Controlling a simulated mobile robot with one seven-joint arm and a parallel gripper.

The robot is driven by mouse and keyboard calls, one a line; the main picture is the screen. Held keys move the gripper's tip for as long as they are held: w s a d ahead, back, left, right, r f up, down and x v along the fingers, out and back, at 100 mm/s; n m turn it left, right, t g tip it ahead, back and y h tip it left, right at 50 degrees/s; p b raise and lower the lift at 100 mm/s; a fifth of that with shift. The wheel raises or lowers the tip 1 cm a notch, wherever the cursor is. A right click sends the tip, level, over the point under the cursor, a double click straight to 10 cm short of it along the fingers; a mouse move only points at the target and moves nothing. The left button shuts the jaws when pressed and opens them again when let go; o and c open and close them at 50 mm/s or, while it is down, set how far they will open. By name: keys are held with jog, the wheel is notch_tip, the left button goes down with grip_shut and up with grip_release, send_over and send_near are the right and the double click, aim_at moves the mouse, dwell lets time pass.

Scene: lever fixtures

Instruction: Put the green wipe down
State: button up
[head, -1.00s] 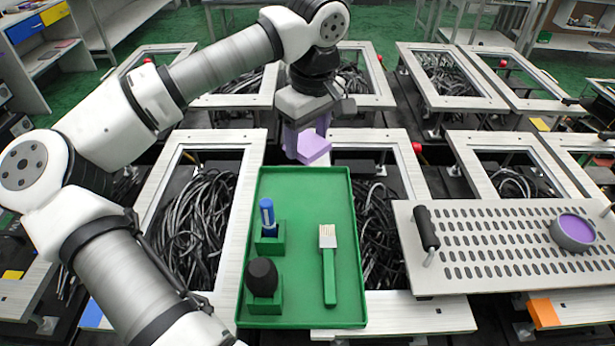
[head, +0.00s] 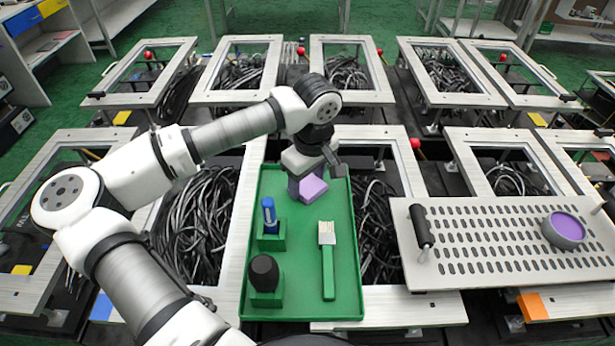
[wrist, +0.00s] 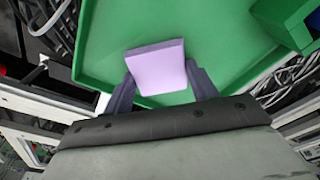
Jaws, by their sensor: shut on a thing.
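My gripper (head: 308,186) is shut on a lavender block-like wipe (head: 314,188) over the far end of the green tray (head: 295,305). No green wipe shows; the held piece is lavender. In the wrist view the wipe (wrist: 157,68) sits between the two dark fingers of my gripper (wrist: 163,88), with the green tray floor (wrist: 105,40) beyond it. I cannot tell whether the wipe touches the tray.
A blue marker (head: 268,210) stands in a green holder, a black rounded thing (head: 264,270) in another. A green-handled brush (head: 328,262) lies on the tray's right side. A perforated metal plate (head: 500,285) with a purple-topped grey round thing (head: 564,230) is at right.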

aim_at(311, 187)
jog(key=shift+s+f+b, duration=0.25)
jog(key=shift+f+b, duration=0.4)
jog(key=shift+b, duration=0.35)
jog(key=o, duration=0.9)
jog(key=shift+d+f, duration=0.1)
jog(key=shift+o, duration=0.2)
jog(key=shift+s, duration=0.1)
jog(key=r+p, duration=0.1)
jog(key=p, duration=0.1)
jog(key=shift+r+p, duration=0.3)
jog(key=shift+r, duration=0.1)
notch_tip(311, 187, up, 12)
jog(key=b, duration=0.3)
jog(key=shift+d+f, duration=0.15)
jog(key=shift+d, duration=0.15)
